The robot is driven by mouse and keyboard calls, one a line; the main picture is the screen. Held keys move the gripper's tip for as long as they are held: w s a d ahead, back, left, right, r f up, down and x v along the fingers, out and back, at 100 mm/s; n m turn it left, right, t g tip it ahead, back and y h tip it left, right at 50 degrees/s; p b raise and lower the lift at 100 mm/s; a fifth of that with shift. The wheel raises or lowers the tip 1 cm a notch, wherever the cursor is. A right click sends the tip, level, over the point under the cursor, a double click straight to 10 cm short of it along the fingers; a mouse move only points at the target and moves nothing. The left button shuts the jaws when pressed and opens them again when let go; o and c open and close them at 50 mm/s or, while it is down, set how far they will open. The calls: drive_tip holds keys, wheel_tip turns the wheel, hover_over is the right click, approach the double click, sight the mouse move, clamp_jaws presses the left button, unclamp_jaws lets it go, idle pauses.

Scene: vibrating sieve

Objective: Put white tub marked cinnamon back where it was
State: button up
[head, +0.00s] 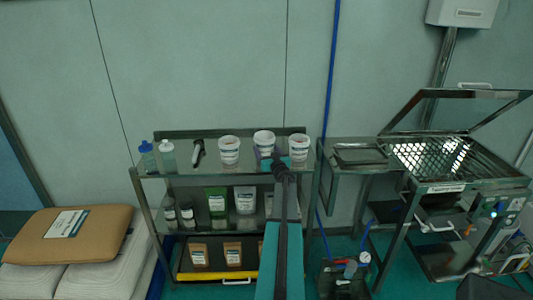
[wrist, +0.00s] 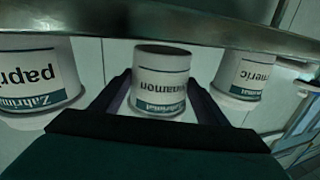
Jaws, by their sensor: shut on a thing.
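The white tub marked cinnamon (wrist: 160,88) is between the two fingers of my gripper (wrist: 158,80) in the wrist view, where everything appears upside down. My gripper is shut on it. The tub's dark underside shows, and it looks clear of the shelf edge. In the head view the tub (head: 264,139) is in the middle of three white tubs over the top shelf (head: 180,172), sitting slightly higher in the picture than the others. My arm hides its lower front.
A paprika tub (wrist: 40,80) and a turmeric tub (wrist: 245,75) stand either side, with gaps between. On the top shelf also stand two bottles (head: 168,157) and a dark handled tool (head: 198,152). The sieve machine (head: 470,185) is to the right.

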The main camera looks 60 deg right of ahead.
drive_tip(key=shift+f, duration=0.8)
drive_tip(key=shift+f, duration=0.1)
drive_tip(key=o, duration=1.2)
drive_tip(key=shift+o, duration=0.2)
drive_tip(key=shift+s+a, duration=0.1)
drive_tip(key=shift+s, duration=0.05)
drive_tip(key=b+v, duration=0.2)
drive_tip(key=v, duration=0.9)
drive_tip(key=shift+s+a, duration=0.25)
drive_tip(key=shift+a, duration=0.05)
